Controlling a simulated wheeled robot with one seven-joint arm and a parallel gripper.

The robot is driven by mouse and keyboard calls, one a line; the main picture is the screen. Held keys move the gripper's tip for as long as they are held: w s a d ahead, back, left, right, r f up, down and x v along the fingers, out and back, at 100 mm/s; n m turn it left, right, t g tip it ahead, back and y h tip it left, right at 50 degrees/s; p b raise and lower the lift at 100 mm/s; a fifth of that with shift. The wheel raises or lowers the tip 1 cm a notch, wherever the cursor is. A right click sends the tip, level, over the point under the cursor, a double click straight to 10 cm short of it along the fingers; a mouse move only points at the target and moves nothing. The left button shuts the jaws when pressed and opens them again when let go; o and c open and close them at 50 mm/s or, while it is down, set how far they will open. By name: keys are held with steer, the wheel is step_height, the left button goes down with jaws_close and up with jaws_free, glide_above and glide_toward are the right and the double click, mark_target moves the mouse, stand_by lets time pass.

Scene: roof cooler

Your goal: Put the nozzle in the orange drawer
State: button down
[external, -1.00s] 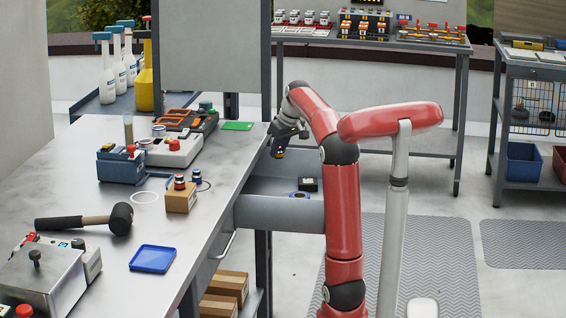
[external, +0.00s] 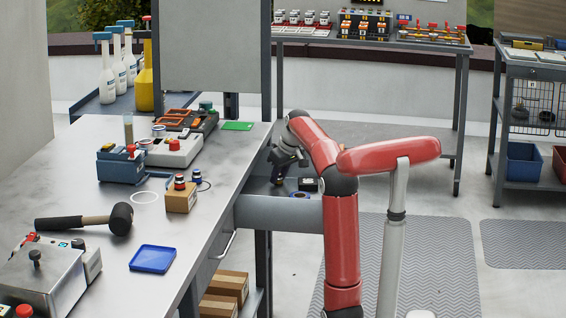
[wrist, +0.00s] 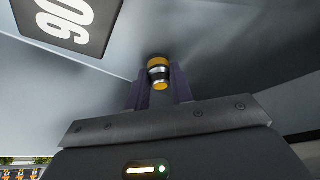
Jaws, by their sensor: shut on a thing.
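An open grey drawer (external: 278,214) sticks out from the right side of the workbench. I see no orange on it. My gripper (external: 278,181) reaches down into the drawer's opening in the external view. In the wrist view my gripper (wrist: 162,90) is shut on the nozzle (wrist: 160,72), a small stubby piece with orange-yellow ends and a dark and silver middle. The nozzle sits between the two dark fingers, over a plain grey surface. I cannot tell whether it touches the drawer floor.
A dark plate marked with digits (wrist: 68,22) shows in the wrist view. The bench (external: 170,215) holds a mallet (external: 90,218) and blue tray (external: 153,259).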

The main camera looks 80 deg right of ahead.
steer(key=c, duration=1.7)
jaws_free()
steer(key=shift+f, duration=0.15)
steer(key=o, duration=0.5)
steer(key=shift+r, duration=0.3)
steer(key=p+v, duration=0.3)
steer(key=v, duration=0.8)
steer(key=shift+r, duration=0.4)
steer(key=shift+a, duration=0.2)
